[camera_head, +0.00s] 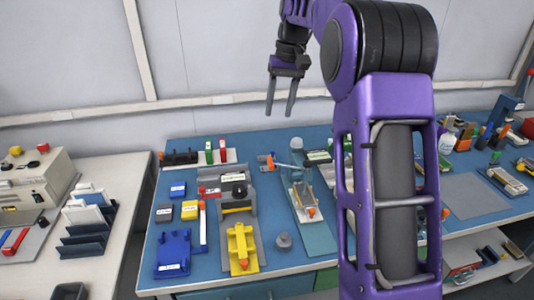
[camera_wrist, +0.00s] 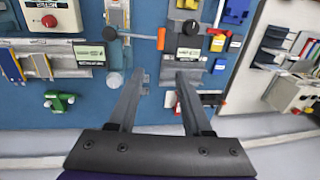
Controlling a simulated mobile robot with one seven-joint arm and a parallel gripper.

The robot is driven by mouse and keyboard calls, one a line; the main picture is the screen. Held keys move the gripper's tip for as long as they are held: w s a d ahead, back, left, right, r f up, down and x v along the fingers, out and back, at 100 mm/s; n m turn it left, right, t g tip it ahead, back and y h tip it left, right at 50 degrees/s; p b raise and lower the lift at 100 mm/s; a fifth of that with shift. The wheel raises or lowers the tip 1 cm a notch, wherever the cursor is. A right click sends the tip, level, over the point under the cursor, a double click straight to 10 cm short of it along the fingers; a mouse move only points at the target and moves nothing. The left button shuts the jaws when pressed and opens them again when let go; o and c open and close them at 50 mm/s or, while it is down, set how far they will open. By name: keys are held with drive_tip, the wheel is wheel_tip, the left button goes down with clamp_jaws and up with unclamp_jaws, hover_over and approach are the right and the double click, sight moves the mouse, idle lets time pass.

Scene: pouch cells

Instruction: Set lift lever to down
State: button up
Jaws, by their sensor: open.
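I cannot tell for sure which control is the lift lever, as the labels are too small to read. One candidate is a pale rod with an orange end (camera_head: 265,160) at the back of the blue bench; it also shows in the wrist view as a rod with an orange knob (camera_wrist: 161,38). Another is a fixture with a black ball knob (camera_head: 240,190), seen in the wrist view too (camera_wrist: 190,27). My gripper (camera_head: 279,112) is open and empty, raised above the back of the bench. In the wrist view its fingers (camera_wrist: 163,76) point toward the bench, apart from both controls.
The blue bench (camera_head: 180,292) is crowded with fixtures, including a yellow one (camera_head: 242,248) and a blue one (camera_head: 174,252). Red and green upright pieces (camera_head: 215,151) stand at the back. A pale side table (camera_head: 105,270) is at left. The wall lies close behind.

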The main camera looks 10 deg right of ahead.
sight(269, 157)
drive_tip(key=a+f, duration=0.1)
drive_tip(key=f, duration=0.4)
drive_tip(key=f+b, duration=0.1)
drive_tip(key=f, duration=0.5)
drive_tip(key=a+f+b, duration=0.1)
drive_tip(key=f, duration=0.4)
drive_tip(key=shift+a+f, duration=0.15)
drive_tip(key=shift+a, duration=0.15)
clamp_jaws()
idle(0.6)
